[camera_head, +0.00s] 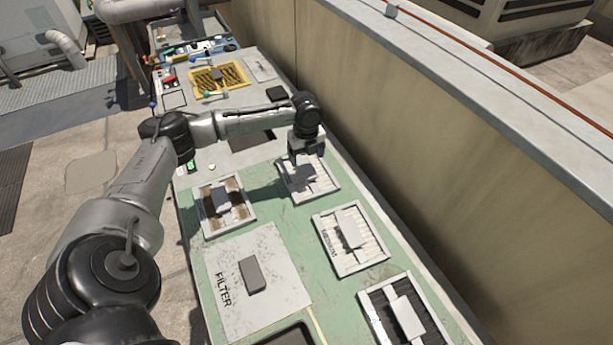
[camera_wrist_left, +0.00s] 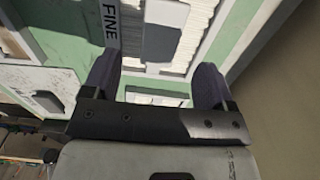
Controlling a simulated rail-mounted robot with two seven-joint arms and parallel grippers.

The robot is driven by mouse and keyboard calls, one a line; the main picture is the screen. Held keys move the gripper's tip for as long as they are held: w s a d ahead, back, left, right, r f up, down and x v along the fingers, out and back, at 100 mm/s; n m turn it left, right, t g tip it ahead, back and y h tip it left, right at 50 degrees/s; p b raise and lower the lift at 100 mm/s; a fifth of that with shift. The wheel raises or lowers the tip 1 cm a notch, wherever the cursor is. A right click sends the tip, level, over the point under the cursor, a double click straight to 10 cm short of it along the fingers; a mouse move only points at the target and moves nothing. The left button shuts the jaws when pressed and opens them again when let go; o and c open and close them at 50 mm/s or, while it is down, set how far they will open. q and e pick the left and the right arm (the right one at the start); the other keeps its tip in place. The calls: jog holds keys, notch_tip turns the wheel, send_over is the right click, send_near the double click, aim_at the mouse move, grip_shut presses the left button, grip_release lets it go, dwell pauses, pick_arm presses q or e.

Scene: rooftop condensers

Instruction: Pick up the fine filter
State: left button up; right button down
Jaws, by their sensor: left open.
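The fine filter (camera_head: 323,181) is a light, framed panel with white pleats and a grey block handle on the green bench, close to the wall. Its "FINE" label shows in the left wrist view, on the frame of the filter (camera_wrist_left: 111,22) beside the grey handle (camera_wrist_left: 162,40). My left gripper (camera_head: 303,162) is open above the fine filter and covers part of it in the head view. In the left wrist view, the two dark fingers of the gripper (camera_wrist_left: 155,78) stand wide apart with nothing between them. Whether they touch the handle cannot be told.
A brown-stained filter (camera_head: 208,213) lies left of it. The medium filter (camera_head: 339,257) and a dark-pleated filter (camera_head: 377,303) lie nearer. A plate marked "FILTER" (camera_head: 285,285) bears a grey block (camera_head: 252,275). A tall wall (camera_head: 430,170) runs along the bench's right side.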

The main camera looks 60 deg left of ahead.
aim_at(307, 168)
pick_arm(q)
jog(key=shift+f+b, duration=1.4)
jog(key=shift+f, duration=1.6)
jog(key=shift+c, duration=0.5)
jog(key=shift+r, duration=0.1)
jog(key=c, duration=1)
